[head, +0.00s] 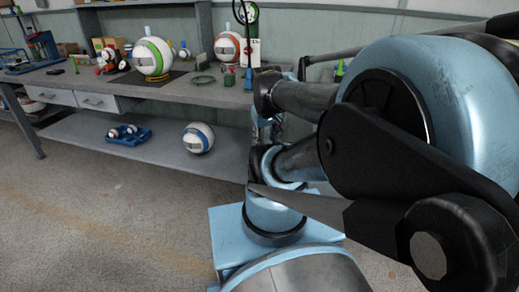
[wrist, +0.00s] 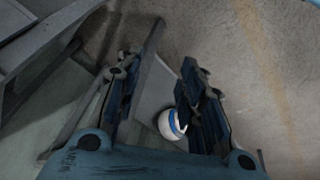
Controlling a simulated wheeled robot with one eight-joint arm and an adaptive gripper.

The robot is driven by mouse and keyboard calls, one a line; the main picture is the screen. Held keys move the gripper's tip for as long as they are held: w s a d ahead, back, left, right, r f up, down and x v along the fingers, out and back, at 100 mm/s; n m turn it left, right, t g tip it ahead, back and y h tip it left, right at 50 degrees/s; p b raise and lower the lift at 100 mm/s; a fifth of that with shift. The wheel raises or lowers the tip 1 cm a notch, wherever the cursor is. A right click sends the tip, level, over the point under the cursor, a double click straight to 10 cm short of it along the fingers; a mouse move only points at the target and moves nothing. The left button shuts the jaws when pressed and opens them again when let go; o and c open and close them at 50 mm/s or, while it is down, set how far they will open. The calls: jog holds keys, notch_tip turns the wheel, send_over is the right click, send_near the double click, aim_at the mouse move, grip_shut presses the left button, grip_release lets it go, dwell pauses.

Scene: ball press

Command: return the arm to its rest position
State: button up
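My gripper (wrist: 158,68) shows in the wrist view with its two dark fingers well apart. It is open, and nothing is held between the fingers. Past it and well away lies a white ball with a blue band (wrist: 168,125), partly covered by the right finger. My light-blue and black arm (head: 395,150) fills the right half of the head view, bent close to the camera. I cannot make out the gripper in the head view.
A grey workbench (head: 215,94) stands at the back left. It carries a green-banded ball (head: 152,57) and an orange-banded ball (head: 227,47). The blue-banded ball (head: 198,138) and a blue tray (head: 128,140) are on its lower shelf (head: 165,155). The floor in front is clear.

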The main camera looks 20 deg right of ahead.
jog(key=shift+m+g+y, duration=0.4)
jog(key=shift+g+y, duration=0.1)
jog(key=s+a, duration=0.1)
jog(key=s, duration=0.1)
jog(key=s+a+f, duration=0.1)
jog(key=a, duration=0.1)
jog(key=shift+s+a+f, duration=0.1)
jog(key=shift+s, duration=0.3)
jog(key=shift+w+f, duration=0.2)
jog(key=shift+w, duration=0.2)
